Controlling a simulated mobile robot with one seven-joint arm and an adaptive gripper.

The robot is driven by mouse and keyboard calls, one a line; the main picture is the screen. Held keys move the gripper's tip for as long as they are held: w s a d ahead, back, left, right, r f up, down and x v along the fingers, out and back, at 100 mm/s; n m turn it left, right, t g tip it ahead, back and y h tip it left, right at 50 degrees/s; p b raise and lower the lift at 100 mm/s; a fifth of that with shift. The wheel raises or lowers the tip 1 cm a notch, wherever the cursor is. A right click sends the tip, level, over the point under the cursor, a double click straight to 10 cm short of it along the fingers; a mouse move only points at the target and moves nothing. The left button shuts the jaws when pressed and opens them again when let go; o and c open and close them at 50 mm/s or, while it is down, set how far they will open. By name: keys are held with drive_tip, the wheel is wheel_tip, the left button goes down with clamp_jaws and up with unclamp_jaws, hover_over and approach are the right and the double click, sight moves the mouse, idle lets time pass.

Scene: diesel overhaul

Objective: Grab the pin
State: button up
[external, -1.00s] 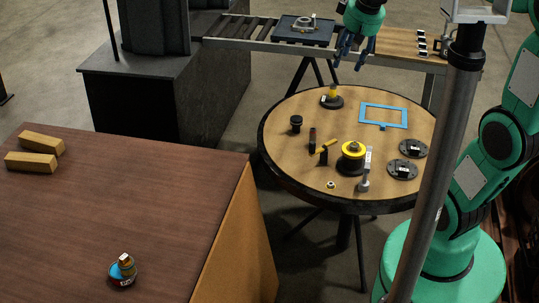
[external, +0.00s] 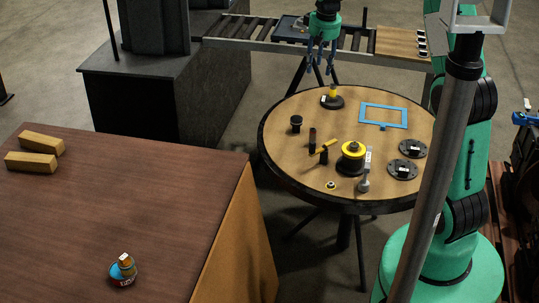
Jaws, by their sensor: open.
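My gripper (external: 320,67) hangs open and empty, fingers down, above the far edge of the round table (external: 281,163). I cannot tell for sure which part is the pin. Small upright candidates on the table are a dark cylinder (external: 312,137) with a reddish part and a short black spool-like part (external: 296,123). A yellow bar with a black piece (external: 324,150) lies beside the dark cylinder. A yellow-topped part on a black base (external: 333,95) stands near the far edge, close below my gripper. Nothing touches the fingers.
A yellow and black spool (external: 351,157), a grey metal part (external: 364,176), two black discs (external: 412,148) and a blue frame (external: 383,107) share the table. A roller conveyor (external: 250,31) runs behind it. A grey post (external: 440,160) stands in front of my arm.

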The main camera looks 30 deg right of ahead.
drive_tip(key=w+d+f, duration=0.4)
drive_tip(key=w+f, duration=0.2)
drive_tip(key=f, duration=0.4)
drive_tip(key=g+b, duration=0.1)
drive_tip(key=g, duration=0.1)
hover_over(310, 130)
wheel_tip(310, 130, down, 13)
drive_tip(key=shift+s+d+f+m, duration=0.1)
drive_tip(key=shift+m, duration=0.2)
drive_tip(key=shift+f, duration=0.1)
drive_tip(key=shift+f+b, duration=0.9)
drive_tip(key=shift+f, duration=3.25)
drive_tip(key=shift+f, duration=0.15)
drive_tip(key=shift+f+b, duration=0.8)
drive_tip(key=shift+f, duration=1.7)
